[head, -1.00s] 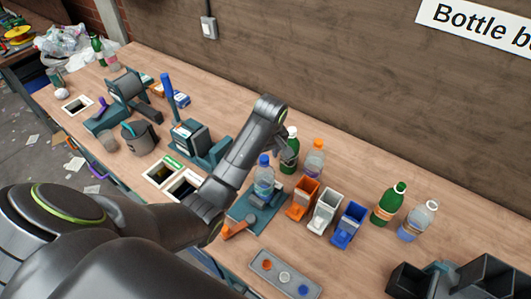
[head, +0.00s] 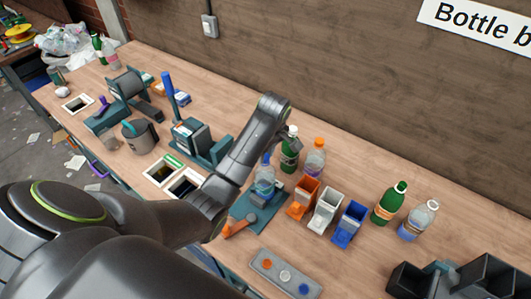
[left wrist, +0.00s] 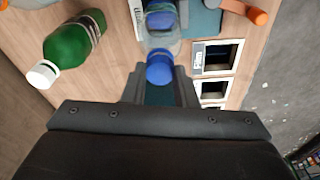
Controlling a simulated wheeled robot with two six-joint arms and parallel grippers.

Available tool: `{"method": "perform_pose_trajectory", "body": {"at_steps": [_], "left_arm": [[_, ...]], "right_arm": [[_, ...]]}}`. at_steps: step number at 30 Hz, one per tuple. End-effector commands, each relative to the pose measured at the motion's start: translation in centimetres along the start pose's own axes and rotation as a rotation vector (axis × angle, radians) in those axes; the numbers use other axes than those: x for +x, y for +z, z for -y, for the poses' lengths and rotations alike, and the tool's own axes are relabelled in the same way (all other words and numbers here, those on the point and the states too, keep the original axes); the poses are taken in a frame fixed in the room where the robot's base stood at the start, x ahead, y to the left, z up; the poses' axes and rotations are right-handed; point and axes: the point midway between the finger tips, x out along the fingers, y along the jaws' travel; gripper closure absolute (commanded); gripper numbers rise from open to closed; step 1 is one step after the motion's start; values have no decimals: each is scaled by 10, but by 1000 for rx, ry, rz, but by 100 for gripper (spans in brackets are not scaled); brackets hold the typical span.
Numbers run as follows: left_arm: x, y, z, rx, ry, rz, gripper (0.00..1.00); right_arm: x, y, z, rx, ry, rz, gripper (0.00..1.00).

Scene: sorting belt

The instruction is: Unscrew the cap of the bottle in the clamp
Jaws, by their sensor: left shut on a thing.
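A clear bottle (head: 264,184) with a blue label stands upright in the teal clamp (head: 247,213), which has an orange handle (head: 238,225). Its blue cap (left wrist: 159,68) sits at the bottle's neck in the left wrist view; in the head view the cap is partly covered. My left gripper (left wrist: 160,80) reaches the cap from the back side of the bench, with one finger on each side of it. It is shut on the cap. My right gripper is not in view.
A green bottle (head: 289,152) and an orange-capped bottle (head: 315,158) stand close behind. Orange (head: 303,197), white (head: 325,209) and blue (head: 348,224) bins stand to the right. A grey tray (head: 268,277) with coloured discs lies in front. Two more bottles stand farther right.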

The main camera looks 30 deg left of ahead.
Motion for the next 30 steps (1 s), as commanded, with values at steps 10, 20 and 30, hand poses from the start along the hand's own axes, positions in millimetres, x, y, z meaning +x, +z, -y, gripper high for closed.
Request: {"method": "perform_pose_trajectory", "body": {"at_steps": [10,20,30], "left_arm": [[0,0,0,-184,-30,-1,96],[0,0,0,-260,-43,0,96],[1,0,1,-592,-93,-1,96]], "right_arm": [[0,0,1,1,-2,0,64],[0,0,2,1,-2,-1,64],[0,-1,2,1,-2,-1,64]]}}
